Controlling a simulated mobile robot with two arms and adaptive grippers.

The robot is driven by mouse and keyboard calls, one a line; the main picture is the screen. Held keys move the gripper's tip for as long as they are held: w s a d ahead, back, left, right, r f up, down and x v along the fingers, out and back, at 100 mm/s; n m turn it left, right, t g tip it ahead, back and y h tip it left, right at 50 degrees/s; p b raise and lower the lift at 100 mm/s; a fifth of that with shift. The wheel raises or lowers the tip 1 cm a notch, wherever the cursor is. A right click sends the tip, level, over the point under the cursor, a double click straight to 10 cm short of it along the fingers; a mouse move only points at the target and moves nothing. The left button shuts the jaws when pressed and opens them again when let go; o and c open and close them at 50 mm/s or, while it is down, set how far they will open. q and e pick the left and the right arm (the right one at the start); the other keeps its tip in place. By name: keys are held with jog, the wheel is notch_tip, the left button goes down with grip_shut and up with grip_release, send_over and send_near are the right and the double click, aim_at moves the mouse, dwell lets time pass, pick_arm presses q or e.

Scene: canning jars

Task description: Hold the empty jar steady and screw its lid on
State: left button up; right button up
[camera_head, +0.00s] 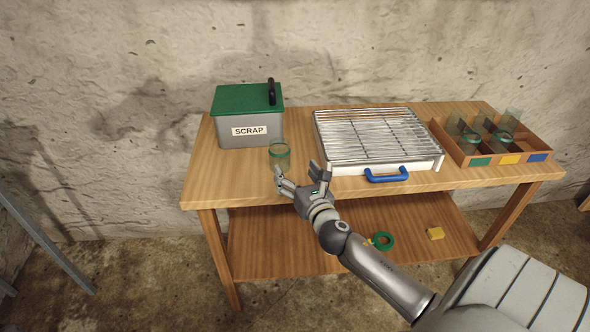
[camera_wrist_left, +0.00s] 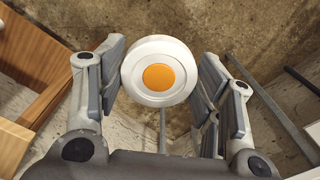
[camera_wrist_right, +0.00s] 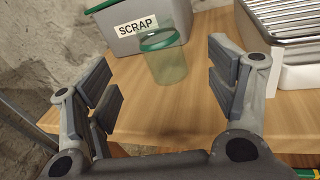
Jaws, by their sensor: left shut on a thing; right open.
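A clear greenish glass jar (camera_head: 279,157) with a green rim stands upright on the table in front of the scrap bin; I see nothing inside it. In the right wrist view the jar (camera_wrist_right: 168,66) stands ahead, between the lines of the two fingers. My right gripper (camera_head: 297,172) is open and empty, just in front of the jar. My left gripper (camera_wrist_left: 163,78) shows only in the left wrist view. It is shut on a round white lid (camera_wrist_left: 160,48) with an orange centre (camera_wrist_left: 160,77), which sits between its fingers.
The grey scrap bin (camera_head: 247,125) with a green lid stands behind the jar. A wire rack (camera_head: 372,135) with a blue handle (camera_head: 387,175) is to the right. A divided crate (camera_head: 465,158) holding glass jars stands at the far right.

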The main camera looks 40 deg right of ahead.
aim_at(276, 141)
jog(key=shift+w+d+r+n, duration=0.15)
jog(key=shift+w+r+n, duration=0.3)
jog(key=shift+n, duration=0.45)
jog(key=shift+w, duration=0.3)
jog(key=x, duration=1.1)
jog(key=shift+w+r, duration=0.1)
jog(key=shift+w, duration=0.15)
jog(key=c, duration=1.2)
jog(key=shift+c, duration=0.2)
jog(key=o, duration=1.2)
jog(key=shift+s, duration=0.1)
